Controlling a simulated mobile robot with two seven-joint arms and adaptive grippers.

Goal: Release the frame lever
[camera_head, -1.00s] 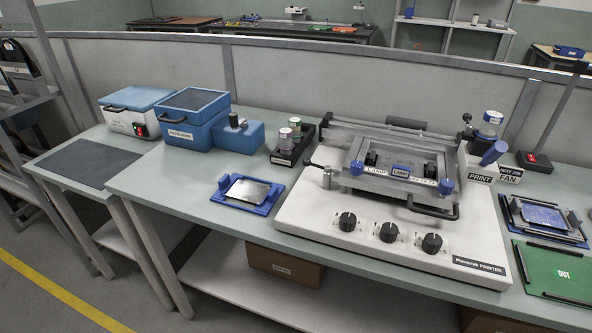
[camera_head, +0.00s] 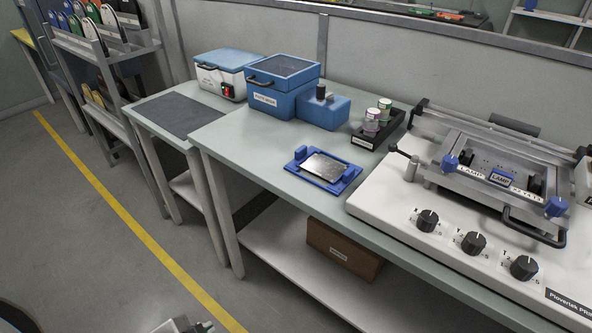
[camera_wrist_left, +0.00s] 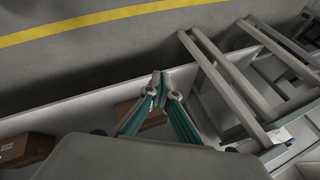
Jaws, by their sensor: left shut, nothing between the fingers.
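The white stencil printer (camera_head: 400,218) stands on the bench at the right in the head view. Its grey metal frame (camera_head: 470,187) lies flat on top, with blue knobs at its corners and a black handle (camera_head: 535,228) at the front. A short lever with a black tip (camera_head: 393,148) sits on a grey post (camera_head: 411,168) at the frame's left. My left gripper (camera_wrist_left: 159,84) is shut and empty in the left wrist view, over the floor and lower shelf. Only a bit of it (camera_head: 186,325) shows at the head view's bottom edge, far from the printer. My right gripper is out of view.
A blue fixture with a metal plate (camera_head: 325,166) lies on the bench left of the printer. A black rack with jars (camera_head: 377,128) and blue boxes (camera_head: 283,84) stand behind. A cardboard box (camera_head: 345,250) is on the lower shelf. The floor in front is clear.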

